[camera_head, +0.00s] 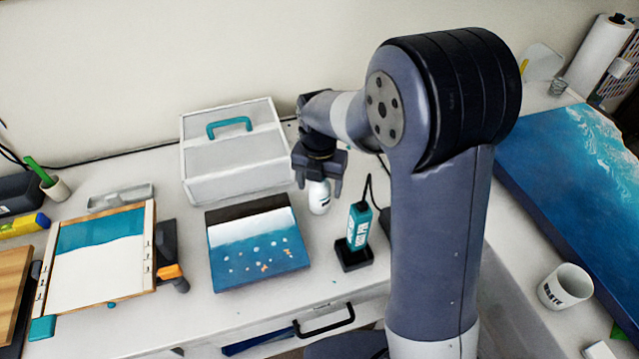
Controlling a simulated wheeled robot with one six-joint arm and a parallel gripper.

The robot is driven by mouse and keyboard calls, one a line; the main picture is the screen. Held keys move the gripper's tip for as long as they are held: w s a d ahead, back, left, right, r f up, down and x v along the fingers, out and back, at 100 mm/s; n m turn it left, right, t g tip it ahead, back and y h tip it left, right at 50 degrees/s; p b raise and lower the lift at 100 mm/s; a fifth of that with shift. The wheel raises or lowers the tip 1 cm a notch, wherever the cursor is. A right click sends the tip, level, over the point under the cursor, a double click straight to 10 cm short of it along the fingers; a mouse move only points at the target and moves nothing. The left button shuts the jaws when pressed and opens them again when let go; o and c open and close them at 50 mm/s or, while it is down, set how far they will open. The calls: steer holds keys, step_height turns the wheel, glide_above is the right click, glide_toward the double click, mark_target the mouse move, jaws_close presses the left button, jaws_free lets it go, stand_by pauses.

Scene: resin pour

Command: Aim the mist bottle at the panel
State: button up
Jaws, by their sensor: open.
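A small white bottle (319,197), which looks like the mist bottle, stands on the table right of the middle panel. My gripper (318,180) is directly above it, pointing down, with its fingers open at the bottle's top. The top of the bottle is partly hidden by the fingers, and I cannot tell whether they touch it. A panel (258,250) with dark, white and blue bands and small specks lies flat to the left of the bottle. Another panel (100,257), teal and white in a wooden frame, lies farther left. I cannot tell which panel the task means.
A white box (235,160) with a teal handle stands behind the middle panel. A teal device (358,228) with a cable stands in a black holder right of the bottle. A large blue panel (580,190) and a white mug (564,287) are at the right.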

step_height(320, 180, up, 12)
steer(key=p, duration=0.7)
steer(key=shift+f, duration=0.15)
steer(key=shift+f, duration=0.15)
step_height(320, 180, down, 12)
steer(key=b, duration=0.8)
steer(key=shift+f, duration=0.15)
steer(key=shift+r, duration=0.25)
